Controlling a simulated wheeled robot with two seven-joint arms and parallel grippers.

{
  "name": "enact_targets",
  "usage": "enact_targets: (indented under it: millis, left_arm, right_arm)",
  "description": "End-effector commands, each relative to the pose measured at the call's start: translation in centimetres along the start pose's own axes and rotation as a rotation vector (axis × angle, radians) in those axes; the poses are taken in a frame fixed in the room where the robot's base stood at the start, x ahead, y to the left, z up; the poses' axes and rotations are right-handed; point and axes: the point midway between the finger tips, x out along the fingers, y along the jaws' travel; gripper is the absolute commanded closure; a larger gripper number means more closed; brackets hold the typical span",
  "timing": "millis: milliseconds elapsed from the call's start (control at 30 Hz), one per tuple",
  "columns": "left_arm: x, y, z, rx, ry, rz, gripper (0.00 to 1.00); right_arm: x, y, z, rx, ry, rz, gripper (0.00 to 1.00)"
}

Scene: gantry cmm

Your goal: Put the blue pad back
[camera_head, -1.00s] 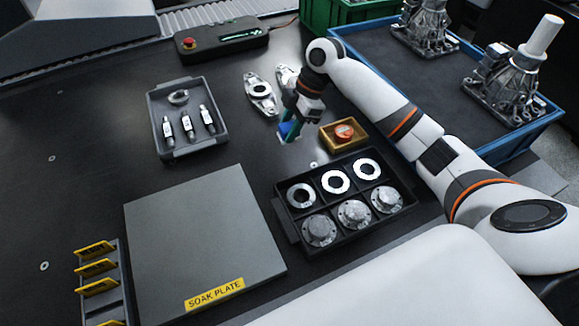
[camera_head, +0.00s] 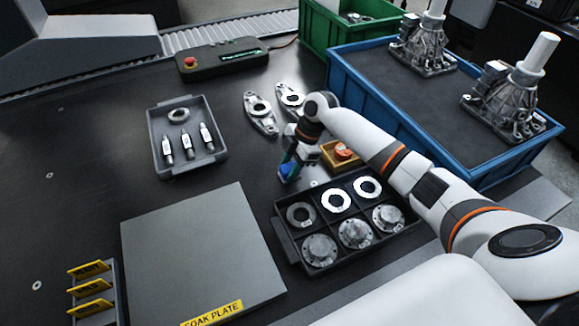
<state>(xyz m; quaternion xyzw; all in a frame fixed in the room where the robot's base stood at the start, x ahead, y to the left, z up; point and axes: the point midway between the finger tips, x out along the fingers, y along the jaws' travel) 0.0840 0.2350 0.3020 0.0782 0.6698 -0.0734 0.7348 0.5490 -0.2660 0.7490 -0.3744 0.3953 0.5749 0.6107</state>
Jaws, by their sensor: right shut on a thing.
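The blue pad (camera_head: 288,171) is small and shows at the tip of my right gripper (camera_head: 291,164), in the middle of the head view. The right gripper points down and is shut on the pad, just above or at the dark table; the exact gap cannot be told. Part of the pad is hidden by the fingers. A small wooden tray (camera_head: 331,157) with an orange-red round piece (camera_head: 343,150) sits just right of the gripper, partly behind my right arm. My left gripper is not in view.
A black compartment tray (camera_head: 290,242) with rings and flanged parts lies in front of the gripper. A grey soak plate (camera_head: 200,250), a grey tray with probes (camera_head: 160,155), two metal brackets (camera_head: 260,118) and a blue crate (camera_head: 400,120) surround it. Table left of the gripper is clear.

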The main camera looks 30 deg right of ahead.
Motion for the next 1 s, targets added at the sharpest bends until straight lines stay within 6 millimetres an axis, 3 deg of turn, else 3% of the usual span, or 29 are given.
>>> enact_targets:
  millis: [167,200,333,667,767,1000]
  left_arm:
    - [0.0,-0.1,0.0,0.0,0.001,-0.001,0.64]
    - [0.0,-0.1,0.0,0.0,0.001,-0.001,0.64]
    - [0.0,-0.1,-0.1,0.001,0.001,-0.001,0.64]
    - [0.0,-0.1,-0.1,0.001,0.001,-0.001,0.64]
    - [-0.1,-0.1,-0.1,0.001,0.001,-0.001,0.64]
    - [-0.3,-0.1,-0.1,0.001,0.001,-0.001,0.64]
  right_arm:
    - [0.1,0.0,0.0,0.0,0.0,0.0,0.83]
    - [0.1,0.0,0.0,0.0,0.0,0.0,0.61]
    - [0.0,0.0,0.0,0.0,0.0,0.0,0.43]
    - [-0.4,0.0,0.0,0.0,0.0,-0.001,0.43]
    - [-1.5,-0.1,0.1,-0.001,0.0,-0.003,0.43]
    - [-6.6,-0.1,0.0,-0.001,0.001,-0.004,0.43]
